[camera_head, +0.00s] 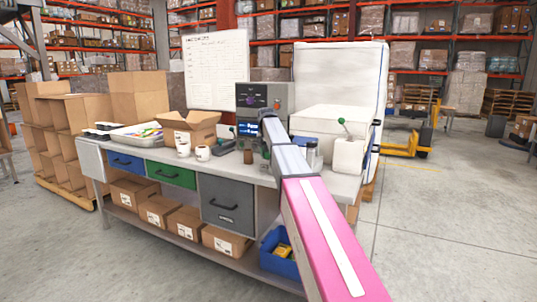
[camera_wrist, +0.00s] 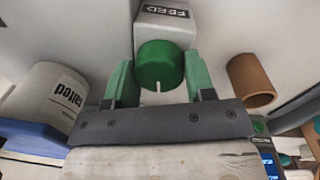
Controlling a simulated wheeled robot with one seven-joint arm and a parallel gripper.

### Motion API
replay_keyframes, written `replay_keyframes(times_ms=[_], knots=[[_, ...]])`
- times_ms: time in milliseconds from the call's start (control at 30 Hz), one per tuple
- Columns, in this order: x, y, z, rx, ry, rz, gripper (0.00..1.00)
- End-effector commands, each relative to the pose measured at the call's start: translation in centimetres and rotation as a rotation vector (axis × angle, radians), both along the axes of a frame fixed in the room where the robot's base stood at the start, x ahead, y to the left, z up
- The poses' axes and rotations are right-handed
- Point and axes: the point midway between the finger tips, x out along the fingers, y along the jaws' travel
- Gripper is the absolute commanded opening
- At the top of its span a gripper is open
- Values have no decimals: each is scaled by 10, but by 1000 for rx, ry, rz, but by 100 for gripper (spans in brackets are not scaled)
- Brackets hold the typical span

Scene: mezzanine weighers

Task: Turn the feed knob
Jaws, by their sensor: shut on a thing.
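The feed knob (camera_wrist: 160,62) is a round green knob with a white pointer mark, on the front of a light grey housing (camera_wrist: 163,25) lettered FEED, in the wrist view. The lettering appears upside down and the pointer mark is toward the bottom of the picture. My gripper (camera_wrist: 159,80) has its two green fingers on either side of the knob and is shut on it. In the head view my arm runs to the workbench (camera_head: 152,155), and the knob and fingertips cannot be made out there.
A white labelled cup (camera_wrist: 47,97) and a brown cylinder (camera_wrist: 250,80) stand either side of the gripper, apart from it. On the bench are a grey control unit (camera_head: 281,95), an open carton (camera_head: 196,128) and a white box with a green-balled lever (camera_head: 341,121).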

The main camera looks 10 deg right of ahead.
Motion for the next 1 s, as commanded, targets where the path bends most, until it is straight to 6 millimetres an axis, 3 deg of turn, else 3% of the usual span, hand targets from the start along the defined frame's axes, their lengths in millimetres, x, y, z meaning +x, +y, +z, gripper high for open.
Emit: replay_keyframes(times_ms=[1000], knots=[[1, -2, 0, 0, 0, -921, 26]])
